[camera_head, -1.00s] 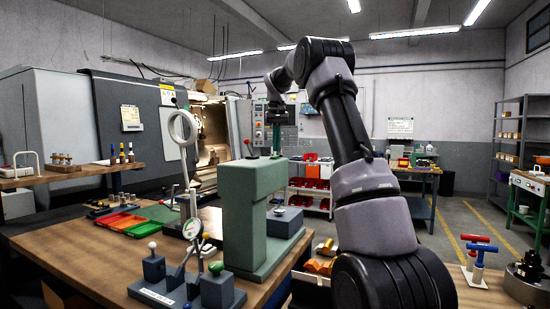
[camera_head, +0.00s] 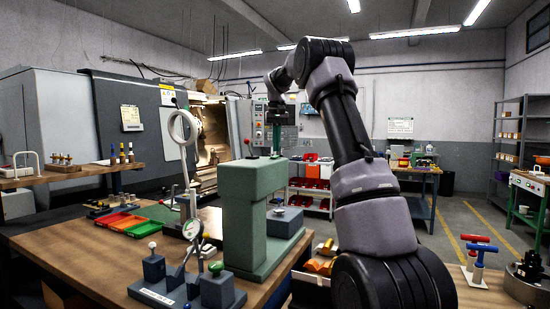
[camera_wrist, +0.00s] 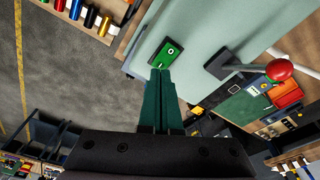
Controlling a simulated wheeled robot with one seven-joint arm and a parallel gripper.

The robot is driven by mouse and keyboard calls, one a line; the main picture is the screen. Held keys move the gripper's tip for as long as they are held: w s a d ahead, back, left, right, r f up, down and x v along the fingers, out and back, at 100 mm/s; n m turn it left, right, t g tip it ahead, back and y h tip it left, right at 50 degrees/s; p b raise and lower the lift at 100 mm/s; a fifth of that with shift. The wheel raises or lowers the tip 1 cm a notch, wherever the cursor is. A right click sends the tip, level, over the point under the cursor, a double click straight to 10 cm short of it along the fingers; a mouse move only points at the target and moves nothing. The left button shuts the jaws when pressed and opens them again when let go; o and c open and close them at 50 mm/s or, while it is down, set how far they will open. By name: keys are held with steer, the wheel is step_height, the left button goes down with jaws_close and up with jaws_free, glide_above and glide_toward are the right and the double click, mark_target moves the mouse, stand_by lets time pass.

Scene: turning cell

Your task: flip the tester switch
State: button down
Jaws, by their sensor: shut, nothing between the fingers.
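The tester is a pale green C-shaped stand (camera_head: 245,215) on the wooden bench in the head view, and its flat top (camera_wrist: 205,35) fills the upper middle of the wrist view. The switch (camera_wrist: 169,51) is a small bright green rocker with a white ring mark, set in a dark frame near the edge of that top. My gripper (camera_wrist: 160,72) is shut and empty, its green fingers together. The fingertips are right at the near end of the switch; I cannot tell whether they touch it. In the head view my gripper (camera_head: 276,152) points down just above the tester's top.
A lever with a red ball knob (camera_wrist: 280,70) sticks out beside the switch on the right. A dial gauge stand (camera_head: 185,285), green and red trays (camera_head: 122,222) and a white ring-topped stand (camera_head: 184,128) share the bench.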

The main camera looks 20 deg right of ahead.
steer(key=shift+f, duration=0.9)
stand_by(0.3)
steer(key=shift+r, duration=3.5)
steer(key=s+a+r+t+y, duration=0.15)
steer(key=s+a, duration=0.25)
steer(key=s, duration=0.6)
steer(key=s+a+r+t+h, duration=0.1)
steer(key=s+a+r, duration=0.2)
steer(key=s, duration=0.7)
steer(key=s+a+f+t+y, duration=0.1)
steer(key=s+a+f, duration=0.1)
steer(key=s+f, duration=0.4)
steer(key=s+a+f+m+t+y, duration=0.1)
steer(key=s+f, duration=0.5)
steer(key=s, duration=0.9)
steer(key=shift+a+f+t, duration=0.35)
steer(key=shift+a+t, duration=0.1)
steer(key=shift+a, duration=0.55)
